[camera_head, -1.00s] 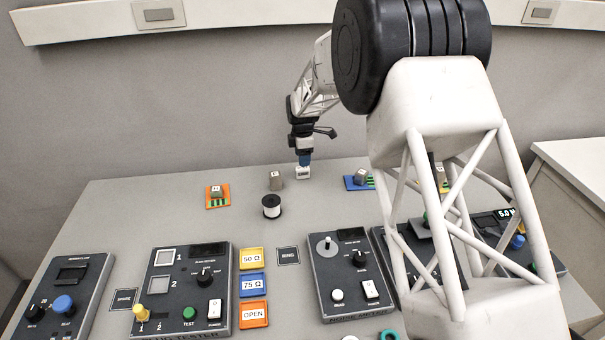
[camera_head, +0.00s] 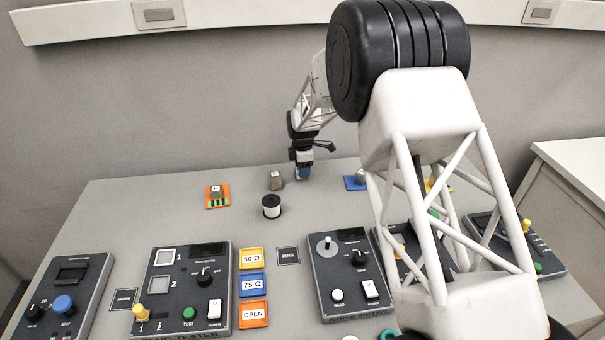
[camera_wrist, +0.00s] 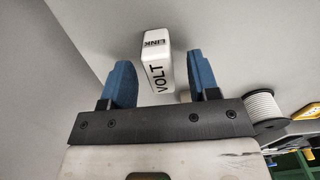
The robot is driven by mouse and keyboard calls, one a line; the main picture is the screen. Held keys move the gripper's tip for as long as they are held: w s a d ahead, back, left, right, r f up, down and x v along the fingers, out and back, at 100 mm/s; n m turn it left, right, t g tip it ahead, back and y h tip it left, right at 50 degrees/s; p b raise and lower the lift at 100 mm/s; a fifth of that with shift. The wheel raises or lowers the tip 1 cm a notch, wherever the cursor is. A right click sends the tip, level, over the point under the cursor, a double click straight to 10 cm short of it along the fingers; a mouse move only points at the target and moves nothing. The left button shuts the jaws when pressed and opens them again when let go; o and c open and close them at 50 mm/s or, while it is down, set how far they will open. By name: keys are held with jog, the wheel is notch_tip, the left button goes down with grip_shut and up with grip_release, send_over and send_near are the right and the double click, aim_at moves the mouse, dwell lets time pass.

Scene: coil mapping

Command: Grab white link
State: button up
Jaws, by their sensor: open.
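The white link (camera_wrist: 157,60) is a small white block marked "LINK" and "VOLT" in the wrist view. It stands on the table between the two blue fingers of my gripper (camera_wrist: 161,80), with a gap visible on each side. My gripper is open and does not hold it. In the head view my gripper (camera_head: 303,172) is low at the back of the table, and the white link is hidden behind it or too small to make out there.
A white-wound spool (camera_head: 271,206) and a grey block (camera_head: 276,180) stand left of my gripper. An orange board (camera_head: 217,202) lies further left, a blue board (camera_head: 352,184) to the right. Instrument boxes such as the noise meter (camera_head: 347,275) fill the front.

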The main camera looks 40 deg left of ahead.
jog(key=shift+f, duration=1)
jog(key=c, duration=1)
jog(key=shift+r, duration=0.15)
jog(key=shift+r, duration=0.4)
notch_tip(320, 180, up, 3)
jog(key=shift+s+d+f, duration=0.1)
jog(key=shift+f, duration=0.05)
jog(key=s+d, duration=0.3)
jog(key=d, duration=0.1)
jog(key=s+d, duration=0.3)
jog(key=s, duration=0.1)
jog(key=s+d+r, duration=0.1)
jog(key=s+d, duration=0.2)
jog(key=d, duration=0.1)
jog(key=shift+s+d+r, duration=0.1)
jog(key=shift+s+d, duration=0.2)
jog(key=shift+s, duration=0.05)
